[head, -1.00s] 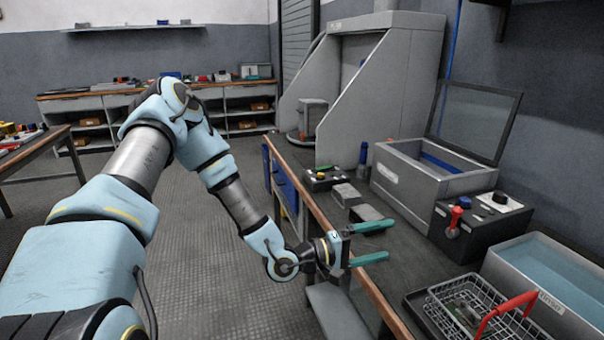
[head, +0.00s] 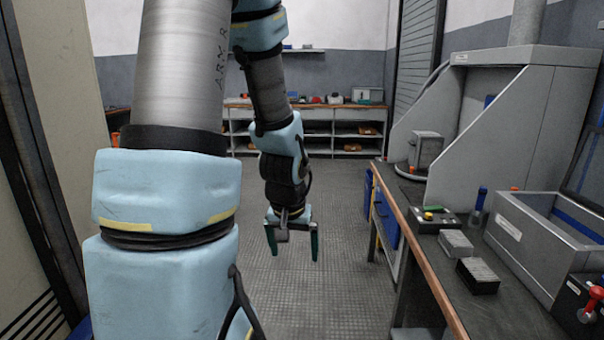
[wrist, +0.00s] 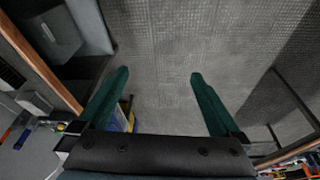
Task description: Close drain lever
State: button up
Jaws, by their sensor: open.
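My gripper (head: 294,252) is open and empty. It hangs pointing down over the floor aisle, left of the workbench. In the wrist view the two green fingers (wrist: 158,76) are spread with only floor between them. A red-handled lever (head: 592,300) stands on a dark box at the right edge of the head view, partly cut off. It is far to the right of my gripper. No label on it is readable, so I cannot tell whether it is the drain lever.
The workbench (head: 440,296) with a wooden edge runs along the right. The floor aisle (head: 330,300) is clear.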

jog(key=s+a+r+n+g, duration=0.1)
jog(key=s+a+r, duration=0.4)
jog(key=s, duration=0.1)
jog(key=shift+g+y, duration=0.3)
